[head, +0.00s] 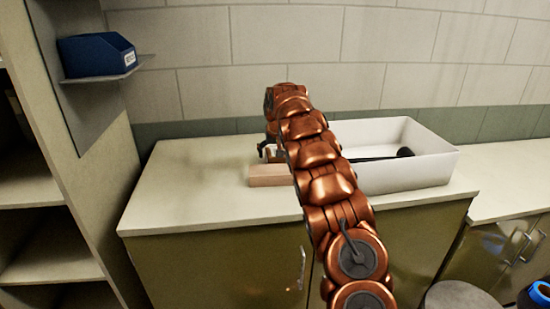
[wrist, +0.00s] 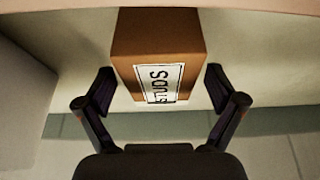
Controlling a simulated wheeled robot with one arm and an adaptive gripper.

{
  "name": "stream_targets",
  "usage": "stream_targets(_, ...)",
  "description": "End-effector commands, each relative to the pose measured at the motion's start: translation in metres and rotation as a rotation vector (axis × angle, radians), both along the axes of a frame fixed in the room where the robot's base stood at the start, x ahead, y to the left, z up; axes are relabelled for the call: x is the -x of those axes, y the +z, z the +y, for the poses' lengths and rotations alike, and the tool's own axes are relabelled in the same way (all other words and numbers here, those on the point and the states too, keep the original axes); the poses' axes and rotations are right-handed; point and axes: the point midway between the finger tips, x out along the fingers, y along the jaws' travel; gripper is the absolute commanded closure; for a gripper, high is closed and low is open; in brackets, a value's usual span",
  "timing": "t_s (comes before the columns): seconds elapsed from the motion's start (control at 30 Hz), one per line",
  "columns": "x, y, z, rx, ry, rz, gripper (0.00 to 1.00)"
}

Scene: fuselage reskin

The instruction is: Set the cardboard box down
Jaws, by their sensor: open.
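The cardboard box (wrist: 158,45) is brown with a white label reading "STUDS". It shows in the wrist view at the upper middle, between and just beyond my open fingers. My gripper (wrist: 158,88) is open, with a finger on each side of the box and a visible gap at each side. In the head view the box (head: 268,176) sits on the cabinet's pale countertop (head: 200,195), partly hidden by my copper arm. My gripper (head: 266,150) shows there only as a dark finger above the box; the rest is hidden.
A white open bin (head: 420,168) with a dark, long-handled item (head: 403,153) stands on the countertop, right of the box. The countertop left of the box is clear. A blue bin (head: 95,55) sits on a wall shelf, beside a tall shelving unit (head: 60,150) at left.

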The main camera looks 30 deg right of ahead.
Motion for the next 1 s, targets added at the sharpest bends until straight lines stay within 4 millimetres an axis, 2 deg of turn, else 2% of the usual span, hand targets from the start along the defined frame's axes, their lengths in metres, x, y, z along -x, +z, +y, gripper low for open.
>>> stream_targets(0.83,0.0000,-0.0050,0.0002,0.000,0.001,0.001,0.06)
stream_targets(1.0,0.0000,-0.0050,0.0002,0.000,0.001,0.001,0.23)
